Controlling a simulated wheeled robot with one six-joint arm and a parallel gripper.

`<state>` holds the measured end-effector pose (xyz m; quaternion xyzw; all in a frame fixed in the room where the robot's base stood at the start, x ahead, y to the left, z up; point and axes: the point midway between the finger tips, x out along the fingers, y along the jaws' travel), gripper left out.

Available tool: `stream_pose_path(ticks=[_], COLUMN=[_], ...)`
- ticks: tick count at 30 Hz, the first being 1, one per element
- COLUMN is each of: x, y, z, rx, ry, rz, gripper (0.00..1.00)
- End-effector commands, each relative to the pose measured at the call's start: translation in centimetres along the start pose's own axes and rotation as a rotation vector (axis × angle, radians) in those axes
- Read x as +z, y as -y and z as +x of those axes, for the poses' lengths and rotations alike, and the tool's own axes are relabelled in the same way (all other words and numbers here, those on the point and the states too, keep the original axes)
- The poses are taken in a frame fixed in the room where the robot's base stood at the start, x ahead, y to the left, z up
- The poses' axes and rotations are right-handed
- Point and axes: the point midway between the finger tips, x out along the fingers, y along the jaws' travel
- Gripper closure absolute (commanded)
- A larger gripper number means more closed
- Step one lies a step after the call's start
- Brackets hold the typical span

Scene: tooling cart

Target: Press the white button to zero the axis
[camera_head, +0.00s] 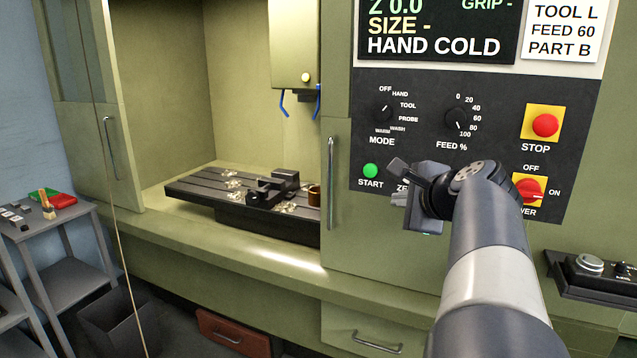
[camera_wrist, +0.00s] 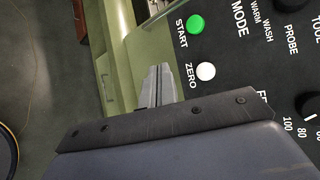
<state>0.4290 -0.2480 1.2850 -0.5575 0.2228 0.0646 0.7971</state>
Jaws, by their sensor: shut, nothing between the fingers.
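The white button (camera_wrist: 206,71) shows in the wrist view on the black control panel, beside the word ZERO and below the green START button (camera_wrist: 196,24). In the head view my gripper and wrist cover the white button, and only the start of its ZERO label shows. My gripper (camera_wrist: 160,72) is shut and empty; in the wrist view its fingertips appear left of the white button, with a visible gap in the picture. In the head view my gripper (camera_head: 399,197) is in front of the panel's lower part. Whether it touches the panel I cannot tell.
The panel also carries a MODE knob (camera_head: 384,113), a FEED knob (camera_head: 457,119), a red STOP button (camera_head: 545,125) and a red power switch (camera_head: 529,190). The screen (camera_head: 440,30) reads Z 0.0 and HAND COLD. A door handle (camera_head: 331,184) stands left of the panel.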

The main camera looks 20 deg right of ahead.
Motion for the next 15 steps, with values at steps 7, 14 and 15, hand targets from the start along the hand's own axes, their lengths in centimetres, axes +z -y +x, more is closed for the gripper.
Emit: stream_pose_path(ticks=[7, 14, 15], x=[-0.26, -0.37, -0.49], y=[0.47, 0.58, 0.69], z=[-0.18, 0.03, 0.20], rx=[-0.013, -0.011, -0.011], ry=[-0.003, -0.003, -0.003], rz=[0.012, 0.011, 0.011], gripper=[1.00, 1.00, 1.00])
